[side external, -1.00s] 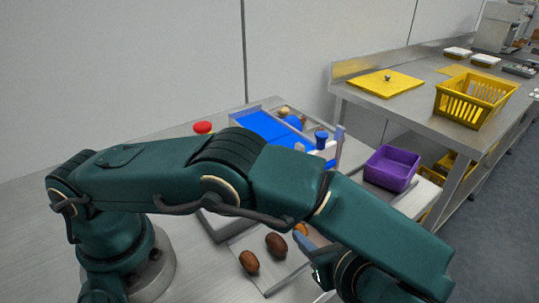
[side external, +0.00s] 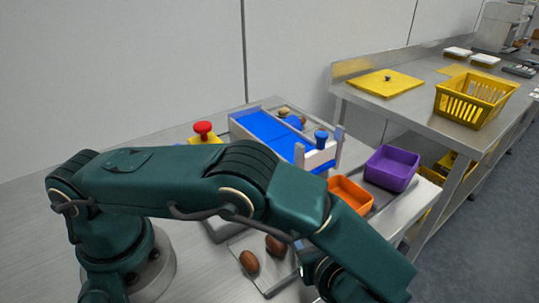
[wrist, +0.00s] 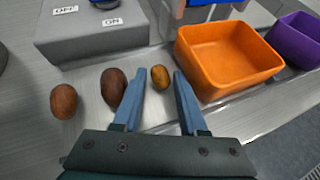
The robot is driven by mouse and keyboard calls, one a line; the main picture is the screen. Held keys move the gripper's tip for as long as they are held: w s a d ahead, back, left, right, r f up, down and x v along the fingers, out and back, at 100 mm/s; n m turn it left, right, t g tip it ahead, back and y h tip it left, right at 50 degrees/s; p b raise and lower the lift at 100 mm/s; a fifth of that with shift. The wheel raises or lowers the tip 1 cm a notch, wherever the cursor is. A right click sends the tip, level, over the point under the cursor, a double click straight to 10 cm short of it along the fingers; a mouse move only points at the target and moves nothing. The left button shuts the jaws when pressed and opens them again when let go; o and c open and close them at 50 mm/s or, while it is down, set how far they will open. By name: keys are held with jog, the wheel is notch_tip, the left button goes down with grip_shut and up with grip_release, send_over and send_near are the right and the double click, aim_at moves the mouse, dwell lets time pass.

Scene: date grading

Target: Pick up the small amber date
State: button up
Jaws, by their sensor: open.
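The small amber date (wrist: 160,77) lies on the metal surface in the wrist view, just beyond and between the fingertips of my gripper (wrist: 156,82). The gripper is open and empty, with its two blue fingers on either side of the line to the date. A larger dark brown date (wrist: 114,86) lies just left of the left finger. A reddish-brown date (wrist: 64,101) lies further left. In the side view the dark brown date (side external: 275,244) and the reddish-brown date (side external: 249,261) show, while the amber date is hidden behind my arm.
An orange bin (wrist: 228,59) stands close to the right of the amber date, with a purple bin (wrist: 297,40) beyond it. A grey box (wrist: 92,32) with OFF and ON labels stands behind the dates. A blue conveyor (side external: 266,129) is at the back.

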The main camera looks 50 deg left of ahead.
jog(key=c, duration=0.6)
jog(key=shift+o, duration=0.2)
jog(key=shift+r, duration=0.15)
